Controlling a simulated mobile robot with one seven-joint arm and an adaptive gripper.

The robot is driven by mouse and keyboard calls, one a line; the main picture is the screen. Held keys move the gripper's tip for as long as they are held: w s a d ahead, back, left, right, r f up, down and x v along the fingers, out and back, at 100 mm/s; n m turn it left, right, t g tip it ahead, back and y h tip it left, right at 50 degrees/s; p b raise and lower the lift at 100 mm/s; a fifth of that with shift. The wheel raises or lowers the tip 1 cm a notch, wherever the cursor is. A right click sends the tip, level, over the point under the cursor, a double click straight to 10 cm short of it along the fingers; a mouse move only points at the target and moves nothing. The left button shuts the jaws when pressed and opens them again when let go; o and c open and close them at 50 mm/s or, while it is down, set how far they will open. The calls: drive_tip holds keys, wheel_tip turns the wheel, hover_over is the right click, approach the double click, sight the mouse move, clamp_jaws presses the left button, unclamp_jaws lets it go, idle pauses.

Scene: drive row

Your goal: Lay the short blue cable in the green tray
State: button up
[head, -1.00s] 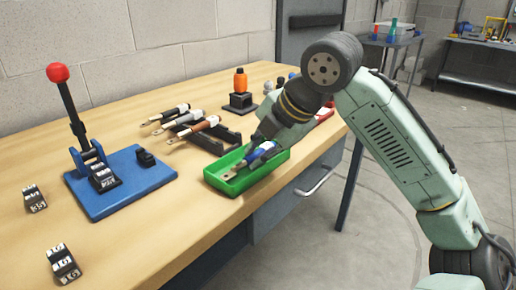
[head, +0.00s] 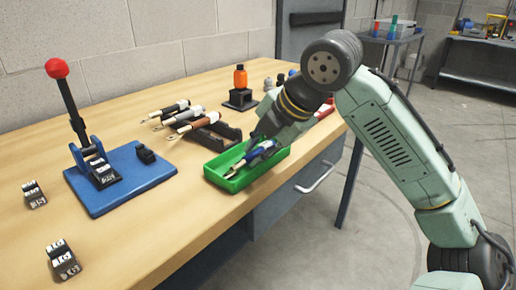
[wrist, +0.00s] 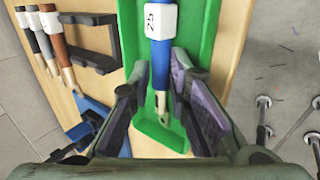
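The short blue cable (head: 264,150) is in the green tray (head: 236,186), slanting along its length, with a bare metal lug at the near end. In the wrist view the blue cable (wrist: 161,62) has a white printed label and its lug points down the picture. My gripper (head: 250,149) is low over the tray. In the wrist view my gripper (wrist: 158,66) has its fingers on either side of the cable, with green tray floor showing between each finger and the cable. It looks open. The fingers hide part of the tray.
A blue press (head: 122,180) with a red-knobbed lever is further left. The front of the bench between press and tray is clear.

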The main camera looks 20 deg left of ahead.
drive_tip(key=o, duration=0.3)
drive_tip(key=shift+f, duration=0.15)
drive_tip(key=shift+o, duration=0.2)
drive_tip(key=shift+s+d, duration=0.1)
drive_tip(key=v, duration=1.2)
drive_tip(key=shift+r, duration=0.25)
